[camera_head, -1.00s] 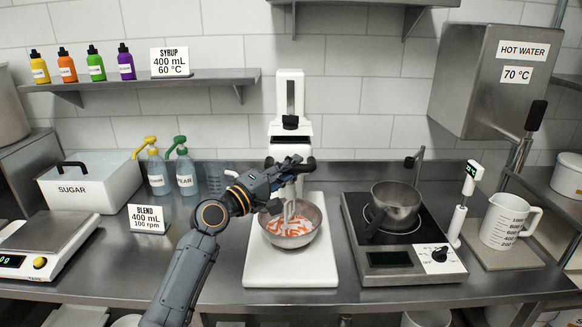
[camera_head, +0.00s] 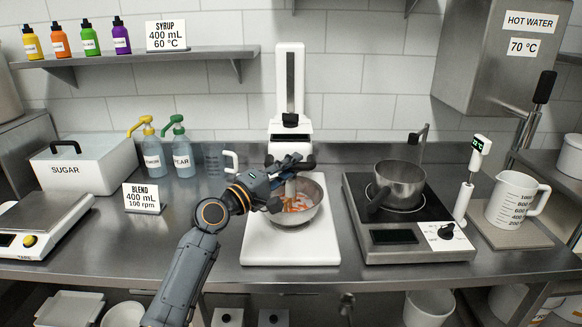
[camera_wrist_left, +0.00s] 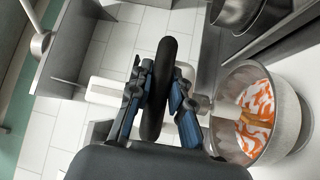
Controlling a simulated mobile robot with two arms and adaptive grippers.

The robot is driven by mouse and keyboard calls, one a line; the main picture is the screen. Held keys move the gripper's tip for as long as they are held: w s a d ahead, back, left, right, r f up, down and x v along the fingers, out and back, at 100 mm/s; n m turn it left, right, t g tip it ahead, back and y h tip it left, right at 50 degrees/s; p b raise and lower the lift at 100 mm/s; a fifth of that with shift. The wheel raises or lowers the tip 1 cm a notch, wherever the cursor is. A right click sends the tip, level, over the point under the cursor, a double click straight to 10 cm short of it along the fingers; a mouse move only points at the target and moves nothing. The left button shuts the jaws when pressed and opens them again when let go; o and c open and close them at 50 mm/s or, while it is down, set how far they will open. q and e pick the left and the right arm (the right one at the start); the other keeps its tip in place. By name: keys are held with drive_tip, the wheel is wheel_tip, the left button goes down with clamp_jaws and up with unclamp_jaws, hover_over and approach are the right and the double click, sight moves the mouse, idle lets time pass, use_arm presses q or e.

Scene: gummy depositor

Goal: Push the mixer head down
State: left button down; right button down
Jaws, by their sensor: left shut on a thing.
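The white mixer stands at the middle of the counter, its tall slotted column (camera_head: 282,80) behind its white head (camera_head: 290,152). My left gripper (camera_head: 284,181) is in front of the head and shut on its black bar handle (camera_wrist_left: 166,60), which runs between the fingers in the left wrist view. The gripper hides much of the head. A metal bowl (camera_head: 312,212) with orange and white pieces sits on the mixer's white base (camera_head: 290,251). The beater reaches down into the bowl; its lower end is hidden. My right gripper is out of view.
A hot plate (camera_head: 420,247) with a metal pot (camera_head: 401,180) stands right of the mixer. The measuring pitcher (camera_head: 512,214) is farther right.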

use_arm(q)
drive_tip(key=c, duration=1.2)
unclamp_jaws()
drive_tip(key=shift+f, duration=0.5)
drive_tip(key=shift+r, duration=0.15)
drive_tip(key=v, duration=1.2)
